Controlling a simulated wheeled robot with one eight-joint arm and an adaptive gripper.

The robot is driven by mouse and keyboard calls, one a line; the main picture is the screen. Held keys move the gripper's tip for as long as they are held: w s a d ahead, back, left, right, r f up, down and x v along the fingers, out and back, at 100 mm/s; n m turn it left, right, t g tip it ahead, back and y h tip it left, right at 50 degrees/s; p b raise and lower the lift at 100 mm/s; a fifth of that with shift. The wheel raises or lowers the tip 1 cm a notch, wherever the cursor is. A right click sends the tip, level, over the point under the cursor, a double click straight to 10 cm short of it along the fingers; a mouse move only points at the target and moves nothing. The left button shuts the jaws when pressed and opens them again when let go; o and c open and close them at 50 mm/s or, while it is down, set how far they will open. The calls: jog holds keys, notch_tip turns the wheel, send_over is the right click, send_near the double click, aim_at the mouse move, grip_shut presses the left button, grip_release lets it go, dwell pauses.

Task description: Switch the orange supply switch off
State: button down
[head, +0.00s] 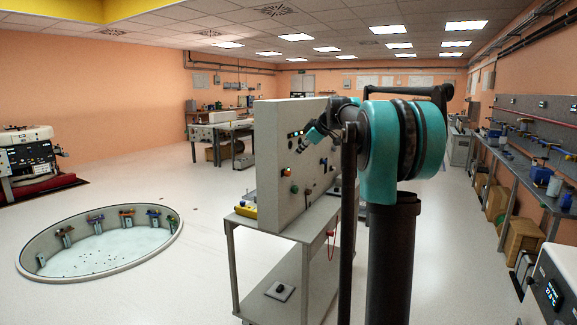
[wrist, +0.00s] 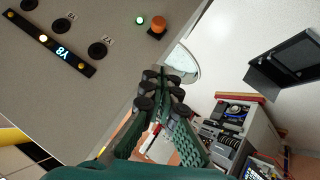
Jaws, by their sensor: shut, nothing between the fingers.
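The orange switch (wrist: 157,28) sits on a grey panel (wrist: 90,100) at the top of the wrist view. It is a short orange knob beside a lit green lamp (wrist: 140,20). My gripper (wrist: 161,78) is shut and empty, its fingertips below the switch in the picture and apart from it. Whether the fingertips touch the panel I cannot tell.
The panel also has a dark strip with a lit display (wrist: 50,45) and several black knobs. It stands on a wheeled bench (head: 300,250). A round pit (head: 100,240) lies in the floor at left. A long workbench (head: 540,170) lines the right wall. The floor between is mostly clear.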

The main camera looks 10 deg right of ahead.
jog(key=shift+w+d+r, duration=0.1)
jog(key=shift+w+r, duration=0.25)
jog(key=shift+w, duration=0.1)
send_near(285, 171)
jog(key=w+a, duration=0.3)
jog(key=shift+a, duration=0.3)
jog(key=shift+w+d+f, duration=0.2)
jog(key=shift+f, duration=0.4)
jog(key=shift+w+d+f, duration=0.15)
jog(key=shift+d+f, duration=0.05)
jog(key=shift+f, duration=0.35)
jog(key=shift+w+d+f, duration=0.2)
jog(key=shift+f, duration=0.4)
